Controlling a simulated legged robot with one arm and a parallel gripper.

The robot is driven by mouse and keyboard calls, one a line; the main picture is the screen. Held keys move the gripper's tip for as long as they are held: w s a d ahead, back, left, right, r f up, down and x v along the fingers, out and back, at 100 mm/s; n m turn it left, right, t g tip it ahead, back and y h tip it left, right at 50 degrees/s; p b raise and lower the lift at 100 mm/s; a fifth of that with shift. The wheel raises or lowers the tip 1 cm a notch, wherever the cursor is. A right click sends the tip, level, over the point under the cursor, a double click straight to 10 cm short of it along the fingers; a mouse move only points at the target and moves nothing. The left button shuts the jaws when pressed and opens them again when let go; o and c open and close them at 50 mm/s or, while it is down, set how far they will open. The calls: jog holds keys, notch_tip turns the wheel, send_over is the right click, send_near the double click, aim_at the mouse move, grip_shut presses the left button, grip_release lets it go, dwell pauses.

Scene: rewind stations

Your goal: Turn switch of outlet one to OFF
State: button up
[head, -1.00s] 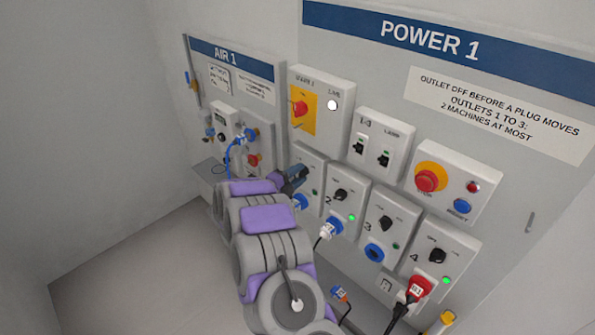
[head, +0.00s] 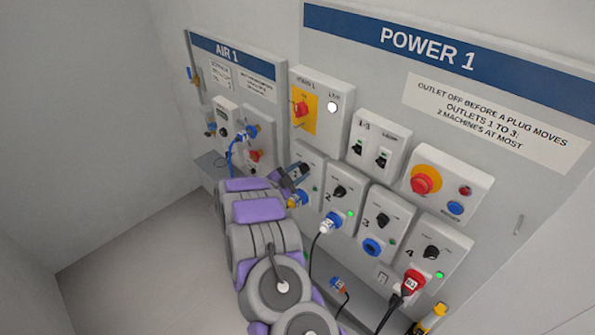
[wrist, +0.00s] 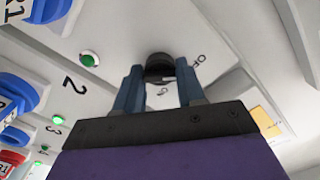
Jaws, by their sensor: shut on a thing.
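Outlet one's grey box (head: 309,157) is at the left end of the lower row on the POWER 1 board, and my arm partly covers it. Its black rotary switch (wrist: 159,64) sits between the two fingertips of my gripper (wrist: 160,74) in the wrist view. My gripper is shut on this switch; in the head view its fingers (head: 296,171) reach the box front. I cannot tell the switch's exact setting. Outlet one's lamp (wrist: 89,59) looks green.
Outlet two's switch (head: 339,192) and blue plug (head: 331,222) are just right of my gripper. The red emergency stop (head: 426,180) is further right. The AIR 1 panel (head: 230,50), with a blue hose, is to the left. The floor at lower left is clear.

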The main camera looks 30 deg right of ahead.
dwell(0.4)
jog(key=o, duration=1)
jog(key=shift+a, duration=0.1)
jog(key=v, duration=1.7)
jog(key=shift+a, duration=0.15)
